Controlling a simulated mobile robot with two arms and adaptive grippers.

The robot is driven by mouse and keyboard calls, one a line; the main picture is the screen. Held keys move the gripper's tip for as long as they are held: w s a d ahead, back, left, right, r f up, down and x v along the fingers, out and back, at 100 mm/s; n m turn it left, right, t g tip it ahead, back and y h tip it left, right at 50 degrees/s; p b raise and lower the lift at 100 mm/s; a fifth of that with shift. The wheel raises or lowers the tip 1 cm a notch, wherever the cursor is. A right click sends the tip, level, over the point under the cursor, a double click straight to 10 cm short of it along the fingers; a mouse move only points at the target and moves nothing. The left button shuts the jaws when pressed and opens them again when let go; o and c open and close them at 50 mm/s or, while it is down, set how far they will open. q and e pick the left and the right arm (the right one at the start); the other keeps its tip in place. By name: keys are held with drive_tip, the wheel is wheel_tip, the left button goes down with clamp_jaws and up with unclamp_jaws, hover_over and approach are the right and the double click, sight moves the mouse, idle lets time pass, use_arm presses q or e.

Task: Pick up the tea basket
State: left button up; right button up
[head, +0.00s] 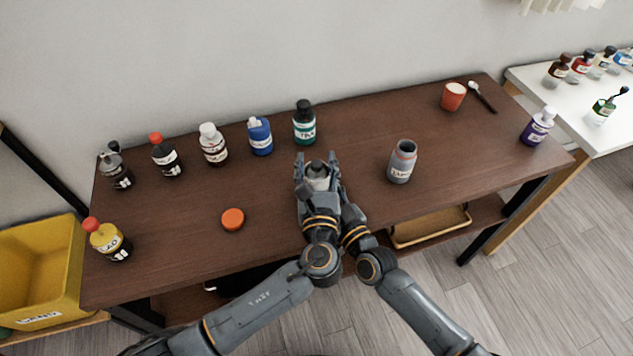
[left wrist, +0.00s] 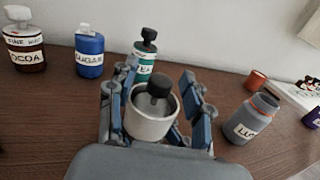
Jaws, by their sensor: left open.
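A small pale cup with a black knob, seemingly the tea basket (head: 317,178), stands on the brown table near the front middle. It also shows in the left wrist view (left wrist: 150,122). My left gripper (head: 317,160) is open, with one finger on each side of the cup. In the left wrist view the fingers (left wrist: 155,105) flank it, with a gap showing on the right. A green-labelled bottle (head: 304,124) with a black cap, seemingly marked TEA, stands just behind. My right gripper (head: 354,238) is close beside the left wrist, and its fingertips are hidden.
Several bottles, including a blue sugar one (head: 260,137), line the table's back left. A grey open jar (head: 402,163) stands right of my left gripper. An orange lid (head: 232,219) lies left. A red cup (head: 453,97) and spoon (head: 481,97) are at the far right.

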use_arm(q)
clamp_jaws()
drive_tip(key=shift+r, duration=0.15)
wheel_tip(320, 180, up, 18)
drive_tip(key=shift+f, duration=0.2)
idle(1.1)
drive_tip(key=shift+r, duration=0.1)
idle(0.4)
use_arm(e)
drive_tip(key=o, duration=1.3)
drive_tip(key=shift+s, duration=0.1)
